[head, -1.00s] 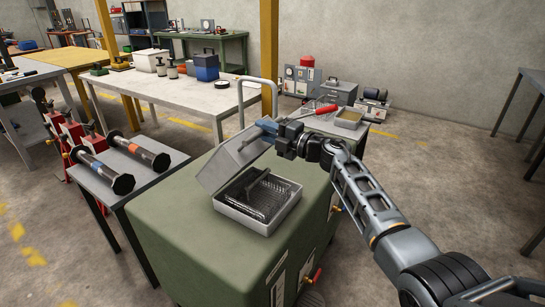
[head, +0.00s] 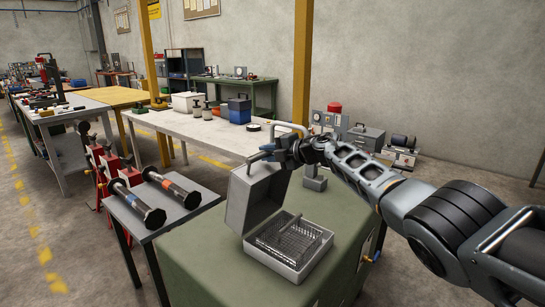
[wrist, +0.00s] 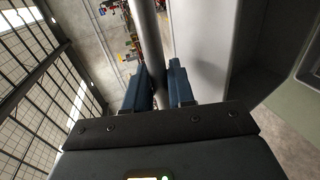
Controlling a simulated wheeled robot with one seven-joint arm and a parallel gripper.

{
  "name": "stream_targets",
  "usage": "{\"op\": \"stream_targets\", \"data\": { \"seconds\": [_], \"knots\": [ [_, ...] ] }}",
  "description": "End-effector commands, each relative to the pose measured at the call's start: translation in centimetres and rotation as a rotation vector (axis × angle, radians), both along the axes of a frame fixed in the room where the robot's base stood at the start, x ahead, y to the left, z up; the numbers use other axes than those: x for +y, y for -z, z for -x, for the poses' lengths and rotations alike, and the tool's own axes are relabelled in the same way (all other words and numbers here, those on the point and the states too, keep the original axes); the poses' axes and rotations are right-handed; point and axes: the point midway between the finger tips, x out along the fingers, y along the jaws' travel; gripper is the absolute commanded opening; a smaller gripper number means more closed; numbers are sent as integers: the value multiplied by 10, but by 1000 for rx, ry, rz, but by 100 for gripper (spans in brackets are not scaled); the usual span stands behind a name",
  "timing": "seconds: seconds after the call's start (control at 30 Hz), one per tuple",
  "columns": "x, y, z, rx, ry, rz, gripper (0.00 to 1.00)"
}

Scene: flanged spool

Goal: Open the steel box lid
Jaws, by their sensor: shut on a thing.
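The steel box (head: 262,256) sits on the green surface, with a wire basket (head: 290,240) inside. Its grey lid (head: 250,200) is hinged up at the left side and stands steeply raised, so the inside is uncovered. My gripper (head: 268,152) is at the lid's top edge. In the wrist view its blue fingers (wrist: 160,85) are closed around a round grey bar, the lid handle (wrist: 148,35). The pale lid face (wrist: 200,45) shows right beside the fingers.
A low table (head: 165,222) with two dark rollers stands left of the green surface (head: 205,255). A long pale bench (head: 195,124) lies behind. My arm spans the right side.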

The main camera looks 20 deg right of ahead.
Motion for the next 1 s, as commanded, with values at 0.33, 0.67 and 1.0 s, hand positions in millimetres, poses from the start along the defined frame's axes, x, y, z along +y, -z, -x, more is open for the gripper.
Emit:
{"op": "stream_targets", "data": {
  "seconds": [0.33, 0.67, 1.0],
  "knots": [
    [6, -2, -10, 42, 0, 31, 0],
    [7, -1, -12, 52, 0, 38, 0],
    [7, -1, -12, 53, -1, 38, 25]
  ]
}}
